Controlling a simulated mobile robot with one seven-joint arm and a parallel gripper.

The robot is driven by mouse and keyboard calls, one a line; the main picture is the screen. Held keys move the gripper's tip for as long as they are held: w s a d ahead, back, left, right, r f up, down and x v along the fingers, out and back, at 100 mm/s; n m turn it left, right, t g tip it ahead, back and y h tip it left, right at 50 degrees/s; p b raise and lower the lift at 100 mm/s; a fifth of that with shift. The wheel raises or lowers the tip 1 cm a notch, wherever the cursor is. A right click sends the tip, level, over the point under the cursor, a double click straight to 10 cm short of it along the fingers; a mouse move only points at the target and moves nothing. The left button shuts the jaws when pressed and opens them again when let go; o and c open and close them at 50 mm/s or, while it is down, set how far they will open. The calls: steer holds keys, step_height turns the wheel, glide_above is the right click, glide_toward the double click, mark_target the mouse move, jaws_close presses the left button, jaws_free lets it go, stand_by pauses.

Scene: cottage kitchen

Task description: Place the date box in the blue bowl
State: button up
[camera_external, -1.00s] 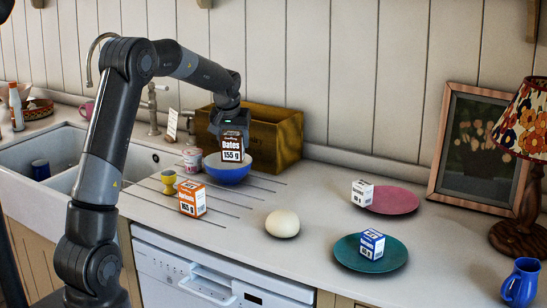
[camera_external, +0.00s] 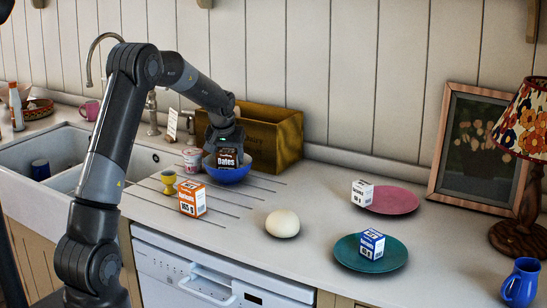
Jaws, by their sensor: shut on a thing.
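The date box (camera_external: 227,158) is dark brown with the label "Dates" facing the camera. My gripper (camera_external: 226,145) is shut on it from above and holds it upright. The box is at the blue bowl (camera_external: 231,175), its lower part inside or just over the opening. Whether it touches the bowl's bottom cannot be seen. The bowl stands on the counter in front of a wooden crate.
The wooden crate (camera_external: 270,138) is close behind the bowl. A yellow egg cup (camera_external: 169,182), a small cup (camera_external: 192,160) and an orange box (camera_external: 192,198) stand nearby.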

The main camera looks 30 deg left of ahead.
steer(key=o, duration=1.1)
steer(key=shift+r, duration=0.1)
steer(key=shift+r, duration=0.35)
steer(key=s+d+r+m, duration=0.1)
steer(key=s+d+r, duration=0.1)
steer(key=s+r, duration=0.55)
steer(key=s+d+r, duration=0.3)
steer(key=s+r, duration=0.3)
steer(key=r, duration=0.2)
steer(key=s+d+f+m, duration=0.1)
steer(key=s+d, duration=0.1)
steer(key=s, duration=0.7)
steer(key=s+d+f+m+t+h, duration=0.1)
steer(key=s+d, duration=0.1)
steer(key=s, duration=0.7)
steer(key=s+d+f+m, duration=0.1)
steer(key=s+d, duration=0.1)
steer(key=s, duration=0.7)
steer(key=shift+s+f+m+t+h, duration=0.2)
steer(key=shift+s+m+t+h, duration=0.1)
steer(key=shift+s, duration=0.05)
